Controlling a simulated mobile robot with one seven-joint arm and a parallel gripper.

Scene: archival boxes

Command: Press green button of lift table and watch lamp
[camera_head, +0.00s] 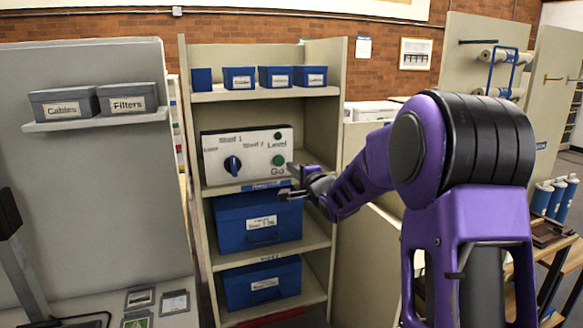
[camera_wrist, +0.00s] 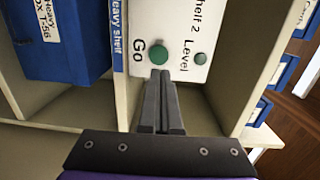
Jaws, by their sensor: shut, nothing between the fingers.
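A white control panel (camera_head: 245,155) stands on a shelf of the shelving unit. It has a blue knob (camera_head: 233,165), a green button (camera_head: 278,160) marked "Go", and a small dark green lamp (camera_head: 278,135) marked "Level". My gripper (camera_head: 291,168) is at the panel's lower right, close to the button. In the wrist view, my gripper (camera_wrist: 160,74) is shut and empty, its tips just below the green button (camera_wrist: 158,54) in the picture. Contact cannot be told. The lamp (camera_wrist: 200,59) looks dull, with no visible glow.
Blue boxes (camera_head: 260,221) fill the shelves below the panel, and small blue boxes (camera_head: 276,76) stand above. A grey panel at left carries the Cables (camera_head: 64,103) and Filters (camera_head: 127,98) boxes. The unit's right side wall (camera_head: 337,100) is near my arm.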

